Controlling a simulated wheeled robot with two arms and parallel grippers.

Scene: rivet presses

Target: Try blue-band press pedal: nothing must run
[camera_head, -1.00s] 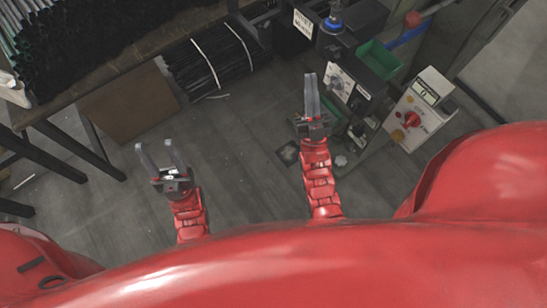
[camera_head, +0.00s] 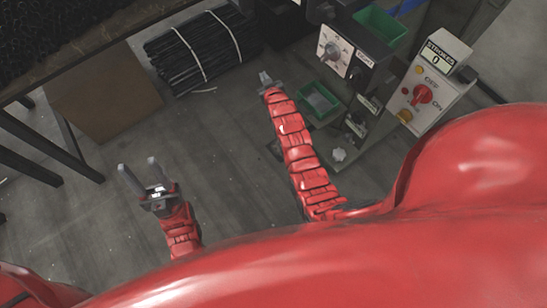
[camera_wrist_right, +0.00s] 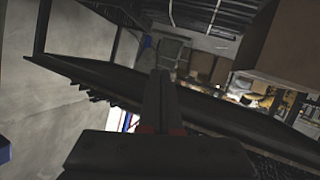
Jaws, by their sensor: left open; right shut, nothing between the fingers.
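The press (camera_head: 350,28) stands at the top right in the head view, its top cut off; no blue band shows on it now. A control box (camera_head: 430,90) beside it has a red rotary switch (camera_head: 422,94), the word OFF and a STROKES counter (camera_head: 437,60) that seems to read 0. I cannot make out a pedal for certain; a dark patch (camera_head: 275,149) on the floor is partly hidden by my right arm. My right gripper (camera_head: 265,78) is shut and empty, left of the press; its fingers (camera_wrist_right: 160,95) show in the wrist view. My left gripper (camera_head: 137,166) is open and empty over the floor.
A dial panel (camera_head: 336,50) faces out from the press. Green bins (camera_head: 380,25) (camera_head: 318,98) sit on and below it. Bundled black rods (camera_head: 195,55) and a brown board (camera_head: 122,92) lie by the dark table at left. Grey floor is clear around my left gripper.

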